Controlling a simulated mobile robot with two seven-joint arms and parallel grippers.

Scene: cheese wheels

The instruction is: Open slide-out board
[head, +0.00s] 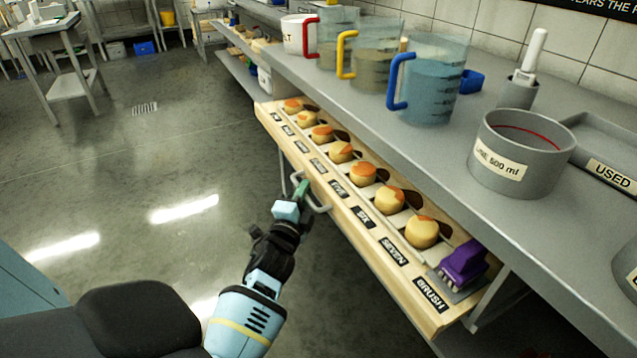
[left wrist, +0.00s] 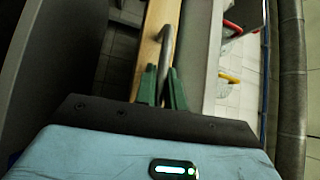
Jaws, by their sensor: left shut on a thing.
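The slide-out board (head: 400,282) is a long wooden board under the grey counter. It sticks out from beneath the counter, showing a row of several small cheese wheels (head: 363,173), black labels and a purple brush (head: 463,263) at the near end. A grey bar handle (head: 318,205) is on its front edge. My left gripper (head: 300,190), with green fingers, is shut on the handle. In the left wrist view the handle (left wrist: 166,48) runs between the green fingertips (left wrist: 162,80), with the wooden board edge (left wrist: 150,40) beside it. My right gripper is not in view.
On the counter (head: 440,165) stand measuring jugs with red, yellow and blue (head: 430,80) handles, a grey 500 ml container (head: 520,150) and a tray labelled USED (head: 610,150). The floor (head: 130,180) left of the board is open. A metal table (head: 60,60) stands far left.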

